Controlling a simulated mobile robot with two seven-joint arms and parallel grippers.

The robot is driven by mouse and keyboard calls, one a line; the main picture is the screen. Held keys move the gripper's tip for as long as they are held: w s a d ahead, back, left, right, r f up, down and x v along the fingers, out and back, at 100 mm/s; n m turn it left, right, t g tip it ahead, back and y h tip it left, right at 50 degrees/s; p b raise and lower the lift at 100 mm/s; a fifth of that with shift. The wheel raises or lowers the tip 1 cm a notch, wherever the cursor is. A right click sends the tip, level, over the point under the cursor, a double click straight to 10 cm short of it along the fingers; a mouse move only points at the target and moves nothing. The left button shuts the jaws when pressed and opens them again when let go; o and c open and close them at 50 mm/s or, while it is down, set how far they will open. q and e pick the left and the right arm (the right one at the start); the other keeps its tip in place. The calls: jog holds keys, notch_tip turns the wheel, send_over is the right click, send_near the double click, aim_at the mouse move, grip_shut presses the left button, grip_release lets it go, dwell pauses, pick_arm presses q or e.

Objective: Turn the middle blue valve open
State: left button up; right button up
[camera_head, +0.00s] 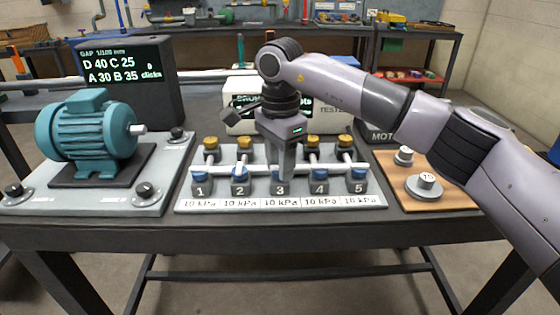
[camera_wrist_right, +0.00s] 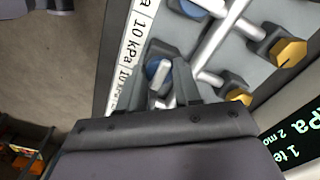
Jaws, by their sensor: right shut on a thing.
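The valve board (camera_head: 185,205) has a row of blue valves numbered 1 to 5. The middle blue valve stands on the block marked 3 (camera_head: 281,189); its knob is mostly hidden behind my right gripper (camera_head: 283,178) in the head view. The right gripper points down and is shut on this valve. In the right wrist view, the blue knob (camera_wrist_right: 156,67) shows at the tips of the right gripper's fingers (camera_wrist_right: 174,88). My left gripper is not in view.
Blue valves 2 (camera_head: 239,175) and 4 (camera_head: 320,175) stand close on either side. Several yellow knobs (camera_head: 211,143) line the back of the board. A teal motor (camera_head: 88,135) is on the left; a wooden board with weights (camera_head: 424,186) is on the right.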

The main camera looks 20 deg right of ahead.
jog(key=m+p, duration=0.2)
jog(key=m, duration=0.1)
jog(key=shift+r+m, duration=0.1)
jog(key=shift+m, duration=0.2)
jog(key=m+p, duration=0.1)
jog(key=m, duration=0.3)
jog(key=shift+m, duration=0.3)
jog(key=m+p, duration=0.1)
jog(key=m, duration=0.3)
jog(key=m+p, duration=0.1)
jog(key=m, duration=0.2)
jog(key=shift+m, duration=1.4)
jog(key=o, duration=1)
